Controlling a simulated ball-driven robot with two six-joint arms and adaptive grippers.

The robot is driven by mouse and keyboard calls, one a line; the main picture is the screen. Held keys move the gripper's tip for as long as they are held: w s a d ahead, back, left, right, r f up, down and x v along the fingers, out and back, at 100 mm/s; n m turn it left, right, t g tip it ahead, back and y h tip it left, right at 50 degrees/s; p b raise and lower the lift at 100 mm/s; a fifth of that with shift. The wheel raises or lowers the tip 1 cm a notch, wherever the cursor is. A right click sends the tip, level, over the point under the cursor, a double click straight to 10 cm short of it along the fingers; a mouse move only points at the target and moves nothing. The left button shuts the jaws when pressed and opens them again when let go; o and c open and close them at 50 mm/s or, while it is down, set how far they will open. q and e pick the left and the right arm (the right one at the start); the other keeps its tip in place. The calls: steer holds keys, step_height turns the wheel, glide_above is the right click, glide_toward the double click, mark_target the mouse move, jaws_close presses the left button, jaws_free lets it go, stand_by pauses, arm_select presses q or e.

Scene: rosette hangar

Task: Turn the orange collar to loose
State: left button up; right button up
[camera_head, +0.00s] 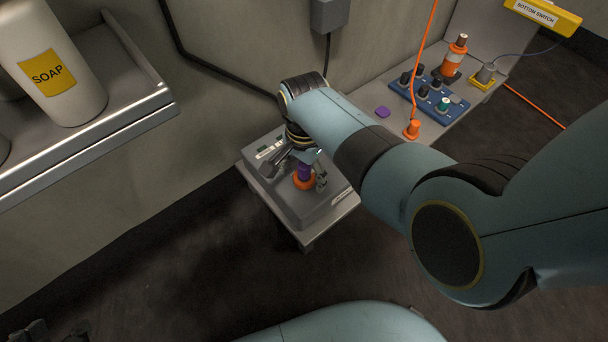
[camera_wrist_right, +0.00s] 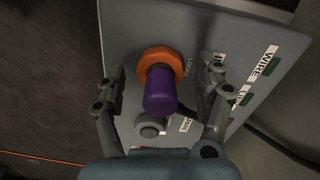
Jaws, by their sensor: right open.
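The orange collar (camera_head: 304,183) sits on a grey box (camera_head: 322,205) on a small stand, around the base of a purple knob (camera_head: 304,171). In the right wrist view the orange collar (camera_wrist_right: 157,55) looks faceted, and the purple knob (camera_wrist_right: 160,92) rises from it toward the camera. A partly hidden label beside the collar starts with "LOO". My right gripper (camera_head: 301,172) is open, with one finger on each side of the knob and collar. In the right wrist view its fingers (camera_wrist_right: 162,82) show gaps on both sides. A dark shape in the head view's bottom left corner may be my left gripper.
A grey round button (camera_wrist_right: 150,129) and labels, one reading "WIRE" (camera_wrist_right: 268,61), are on the box. A blue panel with knobs (camera_head: 428,95) and an orange plug (camera_head: 412,130) with a cord lie to the right. A soap bottle (camera_head: 85,100) stands on a left shelf (camera_head: 110,130).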

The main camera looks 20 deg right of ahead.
arm_select(q)
steer(key=shift+f, duration=0.25)
arm_select(e)
steer(key=shift+f, duration=0.15)
